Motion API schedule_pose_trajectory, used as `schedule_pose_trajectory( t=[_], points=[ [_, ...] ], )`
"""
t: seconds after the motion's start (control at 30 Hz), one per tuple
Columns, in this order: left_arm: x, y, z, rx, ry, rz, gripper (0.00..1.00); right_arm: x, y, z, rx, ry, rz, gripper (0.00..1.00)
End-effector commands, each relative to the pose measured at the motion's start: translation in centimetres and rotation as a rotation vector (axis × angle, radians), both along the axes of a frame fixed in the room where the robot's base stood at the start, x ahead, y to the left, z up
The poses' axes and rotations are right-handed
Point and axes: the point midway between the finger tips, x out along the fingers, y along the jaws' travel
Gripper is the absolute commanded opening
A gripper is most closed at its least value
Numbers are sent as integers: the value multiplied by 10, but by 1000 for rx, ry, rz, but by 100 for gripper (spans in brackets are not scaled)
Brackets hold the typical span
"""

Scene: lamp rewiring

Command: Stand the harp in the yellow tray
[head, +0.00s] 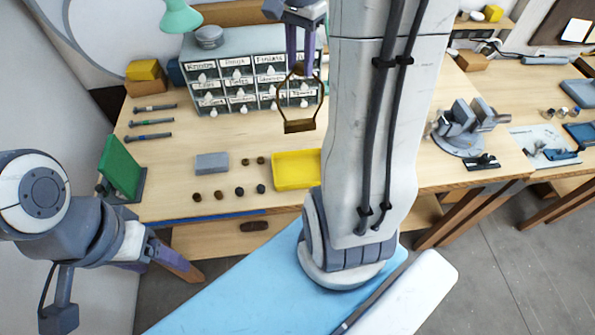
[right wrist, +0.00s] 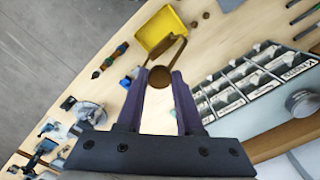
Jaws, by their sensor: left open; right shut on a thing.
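The harp (head: 300,126), a brass-brown wire loop with a flat piece at its lower end, hangs upright from my right gripper (head: 300,60) in the head view. That gripper is shut on the harp's upper end. In the right wrist view the harp (right wrist: 161,77) shows between the fingertips of the right gripper (right wrist: 160,80). The yellow tray (head: 288,182) lies on the bench below and in front of the harp, partly hidden by my right arm. It also shows in the right wrist view (right wrist: 152,36), beyond the harp. My left gripper (head: 150,258) is open and empty, off the bench's front left.
A labelled drawer cabinet (head: 235,80) stands behind the harp. A grey block (head: 212,163) and several small dark knobs (head: 239,191) lie left of the tray. A green board (head: 121,167) stands at the left edge, and a vise (head: 460,125) is at the right.

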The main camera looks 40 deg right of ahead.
Motion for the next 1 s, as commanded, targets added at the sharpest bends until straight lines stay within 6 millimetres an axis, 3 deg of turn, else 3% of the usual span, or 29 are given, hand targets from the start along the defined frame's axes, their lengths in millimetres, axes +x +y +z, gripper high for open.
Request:
schedule_pose_trajectory(
  t=[0.63, 0.83, 1.0],
  points=[
    [0, 0, -82, 0, 1, 7, 71, 1, 1, -81, -1, -1, 2, 0],
    [0, 0, -88, 0, 1, 8, 71, 2, 1, -94, 0, 0, 3, 0],
    [0, 0, -80, 0, 1, 7, 71, 1, 2, -123, 3, 5, 3, 0]
  ],
)
